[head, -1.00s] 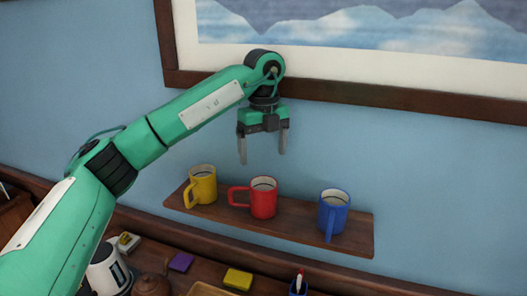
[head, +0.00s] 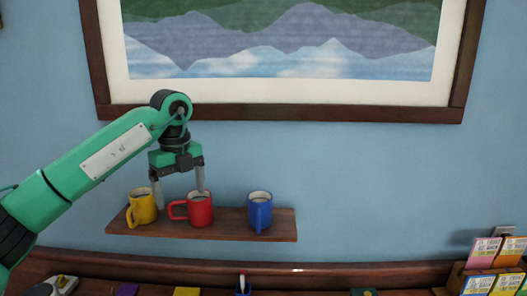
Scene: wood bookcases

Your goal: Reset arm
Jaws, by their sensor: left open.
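My left gripper (head: 178,188) is open and empty, pointing down in front of the wall shelf (head: 230,229). In the picture its fingertips lie over the gap between the yellow mug (head: 143,208) and the red mug (head: 200,211). The right finger overlaps the red mug's rim; I cannot tell whether it touches. A blue mug (head: 259,211) stands upright to the right on the same shelf. All three mugs are upright. My right gripper is not in view.
A framed mountain picture (head: 280,112) hangs above the shelf. Below, a wooden surface (head: 80,268) holds a yellow block (head: 187,291), a purple block (head: 126,290) and a pen holder (head: 243,290). Colored boxes (head: 483,252) stand at the lower right.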

